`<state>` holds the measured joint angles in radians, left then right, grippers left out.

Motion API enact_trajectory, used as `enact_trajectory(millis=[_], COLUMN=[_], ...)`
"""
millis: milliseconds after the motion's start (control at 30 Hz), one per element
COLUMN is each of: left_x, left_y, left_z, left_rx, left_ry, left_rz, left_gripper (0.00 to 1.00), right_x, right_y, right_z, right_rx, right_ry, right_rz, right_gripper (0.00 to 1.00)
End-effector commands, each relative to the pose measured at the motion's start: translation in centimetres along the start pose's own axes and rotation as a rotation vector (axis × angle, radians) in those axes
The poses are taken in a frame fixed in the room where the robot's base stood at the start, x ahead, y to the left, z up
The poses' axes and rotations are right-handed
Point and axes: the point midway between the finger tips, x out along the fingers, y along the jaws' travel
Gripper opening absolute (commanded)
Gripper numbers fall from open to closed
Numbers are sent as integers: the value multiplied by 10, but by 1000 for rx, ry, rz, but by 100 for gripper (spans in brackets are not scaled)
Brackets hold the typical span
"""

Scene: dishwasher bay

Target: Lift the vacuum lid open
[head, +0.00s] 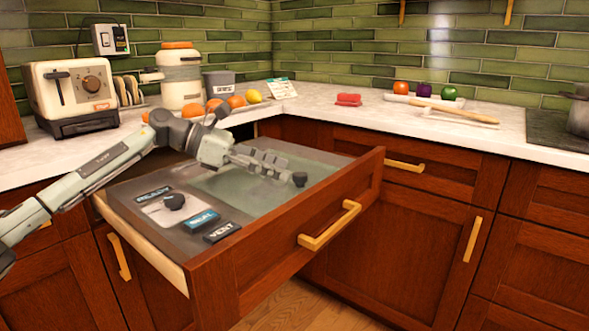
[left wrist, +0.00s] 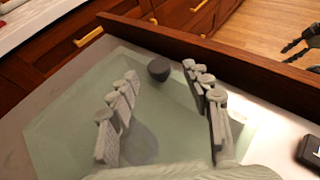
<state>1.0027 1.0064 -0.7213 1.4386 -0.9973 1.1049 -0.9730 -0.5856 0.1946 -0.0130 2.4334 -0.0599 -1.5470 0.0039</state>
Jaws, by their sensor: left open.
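The vacuum lid is a greenish glass panel (head: 215,187) lying flat in the top of the pulled-out drawer; it also fills much of the left wrist view (left wrist: 60,130). A dark round knob (head: 300,179) stands at its front right part. My left gripper (head: 283,167) is open over the lid, its fingers pointing toward the knob. In the left wrist view the knob (left wrist: 159,69) shows between the spread fingertips, with no visible grip on it. A dark, partly cropped shape at the right edge of that view may be my right gripper (left wrist: 302,57).
The drawer top has a READY label, another dark knob (head: 173,201), a blue SEAL button (head: 202,221) and a dark VENT button (head: 222,232). The wooden drawer front (head: 275,240) has a brass handle. A toaster (head: 80,88) and oranges stand on the counter behind.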

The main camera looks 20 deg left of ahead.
Motion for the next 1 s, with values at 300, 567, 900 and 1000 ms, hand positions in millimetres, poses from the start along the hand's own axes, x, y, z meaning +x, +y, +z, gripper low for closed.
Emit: enact_trajectory(millis=[300, 567, 900, 1000], left_x=[37, 40, 40, 40], left_y=[0, 0, 0, 0], left_z=[0, 0, 0, 0], left_rx=[0, 0, 0, 0], left_ry=[0, 0, 0, 0], left_rz=[1, 2, 1, 1], left_gripper=[49, 49, 12, 0], right_x=[15, 16, 15, 15], right_y=[-3, -2, -2, -2], right_z=[-1, -8, -5, -4], right_rx=[-3, 0, 1, 1], right_ry=[-9, 6, -2, -4], right_rz=[-8, -7, -6, -6], right_gripper=[40, 40, 40, 40])
